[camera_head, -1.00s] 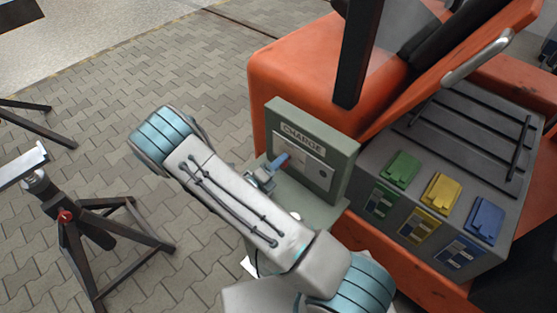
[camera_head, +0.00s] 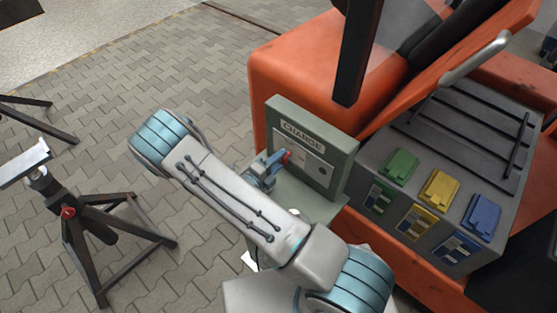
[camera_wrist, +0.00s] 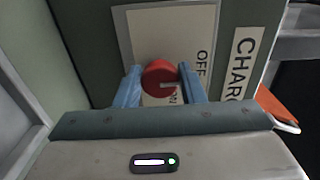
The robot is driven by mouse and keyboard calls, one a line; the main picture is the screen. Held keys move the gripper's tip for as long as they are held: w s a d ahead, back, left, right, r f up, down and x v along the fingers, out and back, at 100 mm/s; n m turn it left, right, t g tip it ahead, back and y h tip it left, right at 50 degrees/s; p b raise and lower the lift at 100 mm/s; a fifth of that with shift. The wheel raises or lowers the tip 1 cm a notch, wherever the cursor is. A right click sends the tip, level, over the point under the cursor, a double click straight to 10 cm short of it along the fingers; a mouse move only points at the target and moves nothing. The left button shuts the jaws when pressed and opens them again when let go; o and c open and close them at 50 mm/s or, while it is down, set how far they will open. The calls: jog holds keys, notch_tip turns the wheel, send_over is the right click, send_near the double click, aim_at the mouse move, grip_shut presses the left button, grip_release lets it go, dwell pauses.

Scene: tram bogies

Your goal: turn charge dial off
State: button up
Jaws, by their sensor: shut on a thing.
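The charge dial (camera_wrist: 158,74) is a red round knob with a pale mark, on a light plate (camera_wrist: 195,25) lettered "OFF" and, partly hidden, "ON". The plate is on the grey-green charge box (camera_head: 343,150), labelled "CHARGE" (camera_head: 302,136). My gripper (camera_wrist: 160,86) has its two blue fingers on either side of the dial, shut on it. In the head view a bit of the red dial (camera_head: 287,156) shows at the fingertips. The pale mark lies crosswise in the wrist view; which word it points to I cannot tell.
The box stands against an orange vehicle (camera_head: 280,75). Green (camera_head: 400,167), yellow (camera_head: 440,188) and blue (camera_head: 484,218) covers sit on a grey housing to the right. A black stand (camera_head: 100,235) is on the paving at left.

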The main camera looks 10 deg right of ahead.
jog(key=o, duration=1)
jog(key=b+v, duration=0.3)
jog(key=v, duration=1.1)
